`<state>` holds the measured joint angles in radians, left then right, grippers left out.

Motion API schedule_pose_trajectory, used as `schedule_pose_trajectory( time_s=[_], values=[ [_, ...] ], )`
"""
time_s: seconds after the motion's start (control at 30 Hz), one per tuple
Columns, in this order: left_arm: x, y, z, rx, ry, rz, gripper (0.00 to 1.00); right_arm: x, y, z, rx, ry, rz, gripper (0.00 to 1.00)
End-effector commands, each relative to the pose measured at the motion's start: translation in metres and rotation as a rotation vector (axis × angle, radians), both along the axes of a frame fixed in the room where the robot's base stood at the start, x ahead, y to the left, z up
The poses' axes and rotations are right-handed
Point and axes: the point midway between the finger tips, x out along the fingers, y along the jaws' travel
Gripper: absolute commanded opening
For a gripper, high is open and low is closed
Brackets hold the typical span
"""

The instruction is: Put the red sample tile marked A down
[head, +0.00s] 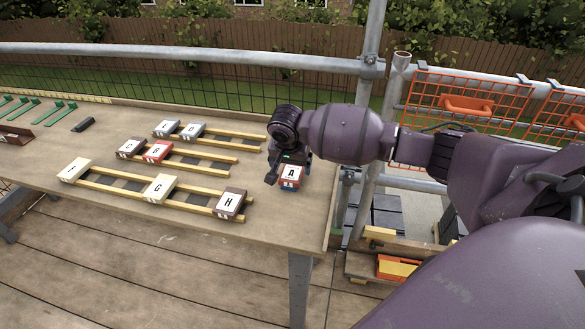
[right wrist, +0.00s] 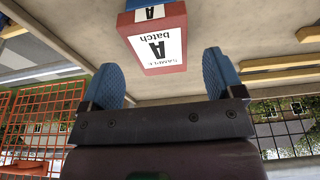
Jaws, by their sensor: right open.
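The red sample tile marked A (head: 290,178) is near the right end of the table (head: 266,226), below my right gripper. In the right wrist view the tile (right wrist: 158,40) shows its white label reading "SAMPLE A batch". My right gripper (right wrist: 163,78) is open, its two blue fingers apart on either side of the tile's near face. The fingertips look clear of the tile in the wrist view. In the head view my right gripper (head: 289,170) is partly hidden by its own wrist. My left gripper is not in view.
Several lettered tiles, such as H (head: 229,203) and G (head: 160,189), rest on wooden battens (head: 190,195) left of tile A. A black object (head: 84,124) lies farther left. A scaffold post (head: 371,60) and orange mesh (head: 450,98) stand beyond the table's right end.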

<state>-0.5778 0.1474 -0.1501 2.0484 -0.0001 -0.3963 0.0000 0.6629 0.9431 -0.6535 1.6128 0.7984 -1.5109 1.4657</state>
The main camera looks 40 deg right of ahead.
Motion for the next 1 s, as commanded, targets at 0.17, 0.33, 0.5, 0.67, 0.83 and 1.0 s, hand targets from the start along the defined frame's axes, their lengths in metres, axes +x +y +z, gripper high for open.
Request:
schedule_pose_trajectory(
  time_s=[0.17, 0.33, 0.5, 0.67, 0.83, 1.0],
  values=[
    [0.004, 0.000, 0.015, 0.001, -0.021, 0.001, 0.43, -0.006, 0.008, 0.041, 0.001, -0.008, 0.002, 0.87],
    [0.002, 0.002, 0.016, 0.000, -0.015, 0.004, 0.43, -0.011, 0.014, 0.069, 0.002, -0.007, 0.001, 0.87],
    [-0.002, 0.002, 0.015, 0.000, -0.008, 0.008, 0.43, -0.015, 0.018, 0.086, 0.001, -0.003, 0.000, 0.87],
    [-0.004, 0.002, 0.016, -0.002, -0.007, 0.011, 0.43, -0.016, 0.020, 0.092, 0.001, -0.002, 0.000, 0.87],
    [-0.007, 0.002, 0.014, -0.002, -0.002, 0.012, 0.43, -0.016, 0.020, 0.092, 0.001, -0.001, -0.001, 0.87],
    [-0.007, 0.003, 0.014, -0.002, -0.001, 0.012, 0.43, -0.016, 0.020, 0.092, 0.001, -0.001, 0.000, 0.87]
  ],
)
